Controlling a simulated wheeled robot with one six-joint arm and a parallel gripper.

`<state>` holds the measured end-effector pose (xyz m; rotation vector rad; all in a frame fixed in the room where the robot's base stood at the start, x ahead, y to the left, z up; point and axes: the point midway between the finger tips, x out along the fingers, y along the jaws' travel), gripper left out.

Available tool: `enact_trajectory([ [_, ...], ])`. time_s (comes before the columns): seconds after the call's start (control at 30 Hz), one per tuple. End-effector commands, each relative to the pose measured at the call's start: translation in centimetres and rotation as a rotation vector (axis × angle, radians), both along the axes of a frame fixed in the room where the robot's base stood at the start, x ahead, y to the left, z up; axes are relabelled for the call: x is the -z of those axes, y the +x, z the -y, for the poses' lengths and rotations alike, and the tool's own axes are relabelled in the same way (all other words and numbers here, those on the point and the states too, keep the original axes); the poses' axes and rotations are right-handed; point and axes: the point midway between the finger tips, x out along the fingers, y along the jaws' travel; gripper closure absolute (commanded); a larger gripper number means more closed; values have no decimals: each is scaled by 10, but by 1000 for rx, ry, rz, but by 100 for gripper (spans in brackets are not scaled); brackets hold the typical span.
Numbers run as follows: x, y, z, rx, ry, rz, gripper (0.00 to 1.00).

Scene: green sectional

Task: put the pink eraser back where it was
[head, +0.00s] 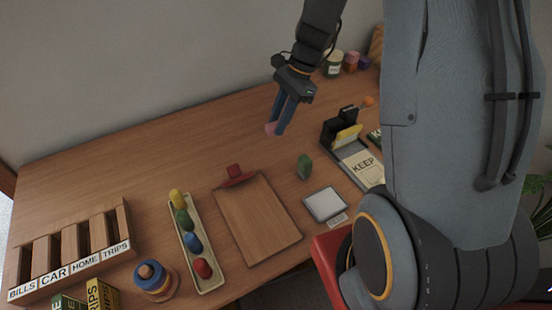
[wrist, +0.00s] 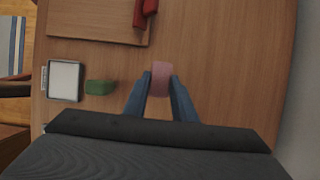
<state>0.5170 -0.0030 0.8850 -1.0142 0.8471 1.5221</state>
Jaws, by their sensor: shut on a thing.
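The pink eraser (wrist: 161,78) is between the two blue fingers of my gripper (wrist: 160,88) in the wrist view. In the head view the eraser (head: 270,128) shows at the fingertips of my gripper (head: 277,125), which points down over the back part of the desk. The gripper is shut on it. I cannot tell whether the eraser touches the desk or hangs just above it. A green block (head: 304,167) stands on the desk beside a white square pad in a dark frame (head: 325,204); the block also shows left of my gripper in the wrist view (wrist: 100,87).
A clipboard with a red clip (head: 257,218) lies in front of the gripper. A tray of coloured egg shapes (head: 212,279), a stacking toy (head: 155,282) and a labelled sorter (head: 72,266) are at left. A KEEP tray (head: 363,168) is at right. The desk's back left is clear.

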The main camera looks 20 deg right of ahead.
Motion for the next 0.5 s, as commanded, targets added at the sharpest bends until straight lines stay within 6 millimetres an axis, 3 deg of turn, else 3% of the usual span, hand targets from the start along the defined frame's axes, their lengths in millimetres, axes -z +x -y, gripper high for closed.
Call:
enact_trajectory([
  [0.1,-1,1,4,215,-1,2,100],
  [0.27,-3,1,7,359,0,0,100],
  [0.5,33,0,7,380,-1,-5,100],
])
